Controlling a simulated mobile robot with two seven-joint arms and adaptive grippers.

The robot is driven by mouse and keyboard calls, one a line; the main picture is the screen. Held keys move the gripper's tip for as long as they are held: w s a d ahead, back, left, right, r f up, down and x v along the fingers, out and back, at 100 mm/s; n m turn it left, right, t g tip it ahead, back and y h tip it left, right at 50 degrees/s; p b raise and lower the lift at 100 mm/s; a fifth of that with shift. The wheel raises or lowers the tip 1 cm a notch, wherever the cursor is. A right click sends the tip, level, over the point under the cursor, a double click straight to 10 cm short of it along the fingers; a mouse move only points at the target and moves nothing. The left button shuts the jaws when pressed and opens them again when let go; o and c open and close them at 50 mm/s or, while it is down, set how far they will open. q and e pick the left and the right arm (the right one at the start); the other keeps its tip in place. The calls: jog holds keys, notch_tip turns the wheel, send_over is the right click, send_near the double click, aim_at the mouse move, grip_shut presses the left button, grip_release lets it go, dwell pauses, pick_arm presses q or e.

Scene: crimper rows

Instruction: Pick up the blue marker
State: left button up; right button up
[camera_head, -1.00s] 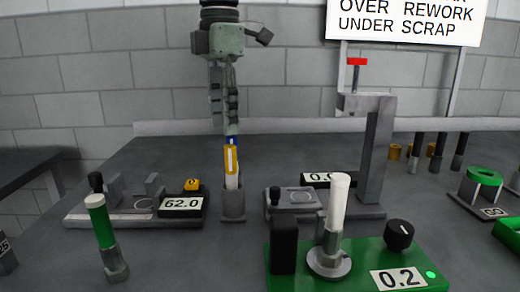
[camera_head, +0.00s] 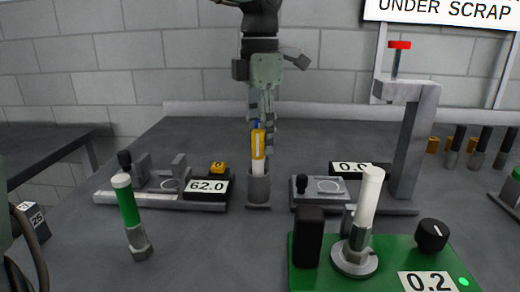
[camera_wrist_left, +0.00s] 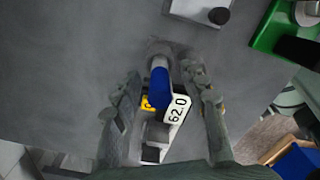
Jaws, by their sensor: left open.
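My left gripper (camera_head: 262,122) points down from above at the marker's upper part. Its fingers are open, one on each side, with gaps to the marker in the wrist view (camera_wrist_left: 163,82). My right gripper is not in view.
A device reading 62.0 (camera_head: 206,187) is left of the cup, and a grey press (camera_head: 405,140) is to its right. A green marker (camera_head: 127,205) stands front left.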

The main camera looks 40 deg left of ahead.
pick_arm(q)
jog(key=shift+c, duration=0.5)
grip_shut()
jog(key=shift+r, duration=0.1)
